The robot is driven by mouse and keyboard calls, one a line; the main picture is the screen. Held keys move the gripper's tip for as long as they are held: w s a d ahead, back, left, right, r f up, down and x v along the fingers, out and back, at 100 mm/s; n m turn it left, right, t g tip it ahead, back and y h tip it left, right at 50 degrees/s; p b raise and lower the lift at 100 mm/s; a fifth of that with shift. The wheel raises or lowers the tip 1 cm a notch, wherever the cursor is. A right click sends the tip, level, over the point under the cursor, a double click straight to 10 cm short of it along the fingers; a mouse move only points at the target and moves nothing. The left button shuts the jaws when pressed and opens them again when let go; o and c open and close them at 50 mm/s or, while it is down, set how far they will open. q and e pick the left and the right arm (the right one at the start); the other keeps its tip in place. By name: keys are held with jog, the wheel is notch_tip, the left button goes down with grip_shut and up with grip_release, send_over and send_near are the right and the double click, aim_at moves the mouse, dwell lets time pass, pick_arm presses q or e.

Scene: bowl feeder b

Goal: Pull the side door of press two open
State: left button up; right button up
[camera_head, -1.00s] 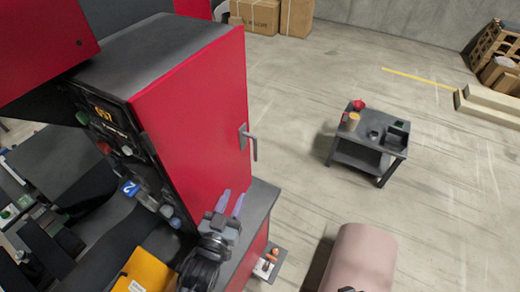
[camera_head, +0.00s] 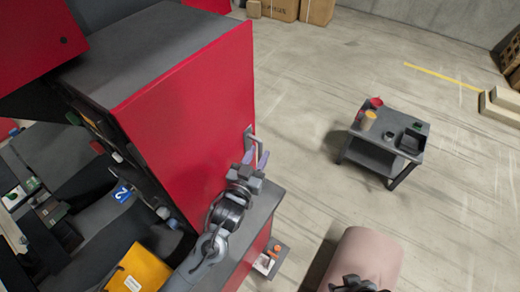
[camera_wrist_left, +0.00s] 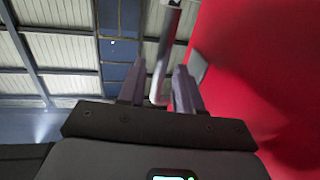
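The red side door (camera_head: 185,110) of press two is a tall flat panel and looks closed. Its grey metal handle (camera_head: 249,138) stands near the right edge, partly hidden by my gripper. A blue label with a 2 (camera_head: 122,193) is on the press front. My left gripper (camera_head: 256,159) is at the handle with its fingers open. In the left wrist view the handle bar (camera_wrist_left: 164,55) runs between the two spread fingers (camera_wrist_left: 157,88), apart from the left finger; contact with the right one is unclear. A dark part at the bottom edge (camera_head: 355,285) may be my right gripper; its fingers are unclear.
A dark side table (camera_head: 378,155) with a red and a yellow cup and small items stands on the floor to the right. A dark ledge (camera_head: 262,205) juts out below the door. Boxes stand at the back.

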pick_arm(q)
jog(key=shift+x, duration=1.1)
jog(key=shift+c, duration=0.2)
grip_shut()
